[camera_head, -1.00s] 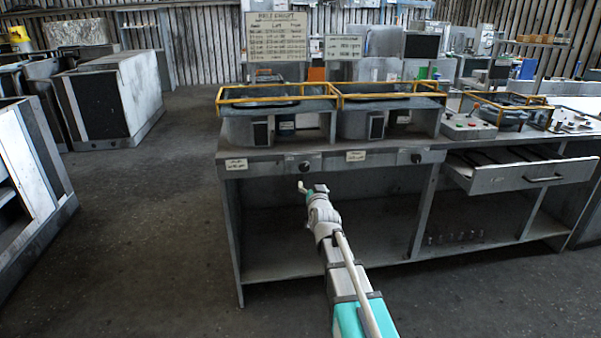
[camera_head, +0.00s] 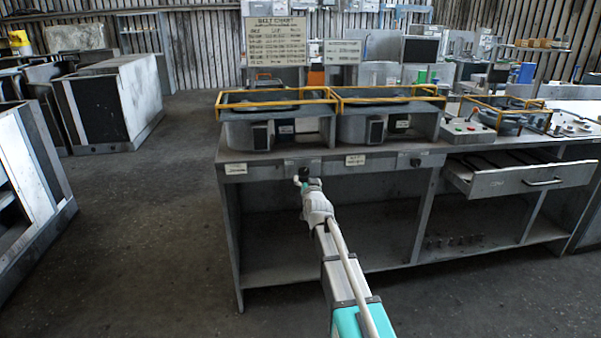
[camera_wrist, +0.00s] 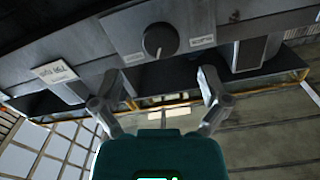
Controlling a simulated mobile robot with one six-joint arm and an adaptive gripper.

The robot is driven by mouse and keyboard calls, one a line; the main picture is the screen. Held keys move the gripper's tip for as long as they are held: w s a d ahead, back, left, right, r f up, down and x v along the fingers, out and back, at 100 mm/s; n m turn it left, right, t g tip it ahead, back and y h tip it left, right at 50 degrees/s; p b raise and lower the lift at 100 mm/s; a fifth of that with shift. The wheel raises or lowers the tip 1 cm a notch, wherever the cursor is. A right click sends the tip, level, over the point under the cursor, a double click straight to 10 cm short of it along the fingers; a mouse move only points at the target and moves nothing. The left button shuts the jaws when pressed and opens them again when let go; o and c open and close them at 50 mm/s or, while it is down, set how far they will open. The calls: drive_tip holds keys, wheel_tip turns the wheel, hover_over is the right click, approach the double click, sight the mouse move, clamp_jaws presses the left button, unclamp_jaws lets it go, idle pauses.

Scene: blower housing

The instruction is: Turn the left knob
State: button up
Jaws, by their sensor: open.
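The left knob (camera_wrist: 160,40) is a dark round knob with a light pointer line, set in the grey front panel of the bench. In the wrist view it lies above the gap between my fingers, with small labels on both sides. In the head view my gripper (camera_head: 302,180) is right at the left knob's place and covers part of it. My gripper (camera_wrist: 156,90) is open in the wrist view, its two fingers spread wide with nothing between them. No contact with the knob shows. The right knob (camera_head: 416,162) sits farther right on the same panel.
The bench (camera_head: 335,160) carries yellow-railed housings (camera_head: 278,100) above the panel. A drawer (camera_head: 520,178) stands pulled out at the right. The lower shelf is mostly clear, with small parts at its right. Open floor lies to the left.

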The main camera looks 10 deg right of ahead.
sight(304, 172)
drive_tip(key=shift+w, duration=3.5)
drive_tip(key=c, duration=1.2)
drive_tip(key=shift+o, duration=0.2)
drive_tip(key=shift+n, duration=0.3)
drive_tip(key=n, duration=0.4)
drive_tip(key=shift+a+n, duration=0.1)
drive_tip(key=shift+n, duration=0.3)
drive_tip(key=o, duration=1.2)
drive_tip(key=shift+c, duration=0.2)
